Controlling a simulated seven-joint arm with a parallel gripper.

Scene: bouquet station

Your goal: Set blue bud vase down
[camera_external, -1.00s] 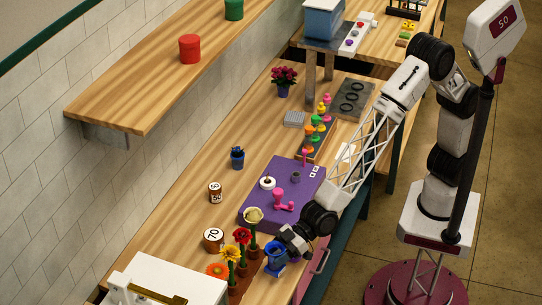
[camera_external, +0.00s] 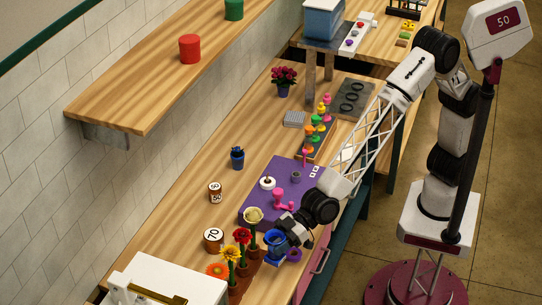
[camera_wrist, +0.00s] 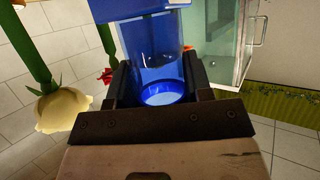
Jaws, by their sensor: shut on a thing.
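The blue bud vase (camera_external: 274,246) is at the front edge of the bench, just right of the row of flowers. In the wrist view it is a translucent blue vessel (camera_wrist: 158,55) with a round rim or ring, between the two dark fingers. My gripper (camera_external: 283,238) is shut on it, and it also shows in the wrist view (camera_wrist: 158,82). The vase looks about upright. Whether its base touches a surface cannot be told.
A cream flower (camera_external: 254,216), red flower (camera_external: 242,236) and yellow flower (camera_external: 230,254) stand close left of the vase. A small purple thing (camera_external: 294,255) is close right.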

